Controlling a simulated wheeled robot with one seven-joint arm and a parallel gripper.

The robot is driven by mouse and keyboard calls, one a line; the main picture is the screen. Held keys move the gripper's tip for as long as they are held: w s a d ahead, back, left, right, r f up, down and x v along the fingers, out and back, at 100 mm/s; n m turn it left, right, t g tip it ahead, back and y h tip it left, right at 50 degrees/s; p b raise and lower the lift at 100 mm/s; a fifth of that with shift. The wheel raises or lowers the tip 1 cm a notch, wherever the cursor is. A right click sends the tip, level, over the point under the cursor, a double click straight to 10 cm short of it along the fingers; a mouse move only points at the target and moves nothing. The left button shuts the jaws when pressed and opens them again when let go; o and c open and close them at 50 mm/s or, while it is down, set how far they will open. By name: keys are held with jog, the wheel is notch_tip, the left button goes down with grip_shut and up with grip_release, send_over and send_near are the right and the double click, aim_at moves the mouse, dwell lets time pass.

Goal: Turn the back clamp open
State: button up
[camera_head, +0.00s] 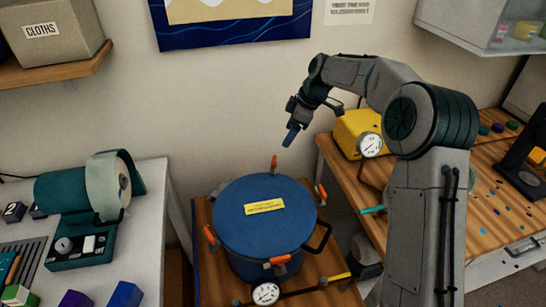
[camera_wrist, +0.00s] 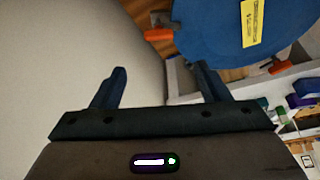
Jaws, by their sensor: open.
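A round blue pot with a flat blue lid (camera_head: 264,215) stands on a wooden bench and carries a yellow label. The back clamp (camera_head: 274,163) has an orange handle that stands roughly upright at the lid's far edge, by the wall. In the wrist view, the back clamp (camera_wrist: 159,35) lies at the lid's left edge, ahead of the fingers. My gripper (camera_head: 290,136) is above and slightly right of that clamp, apart from it. In the wrist view, my gripper (camera_wrist: 157,70) is open, with nothing between its fingers.
Other orange-handled clamps sit at the lid's left (camera_head: 209,235), right (camera_head: 320,193) and front (camera_head: 280,259). A pressure gauge (camera_head: 266,293) is in front of the pot. A yellow box (camera_head: 356,131) stands on the right workbench. The space between gripper and back clamp looks clear.

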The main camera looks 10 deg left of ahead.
aim_at(273, 160)
jog(key=p+x, duration=0.2)
jog(key=x, duration=1)
jog(key=shift+f, duration=0.15)
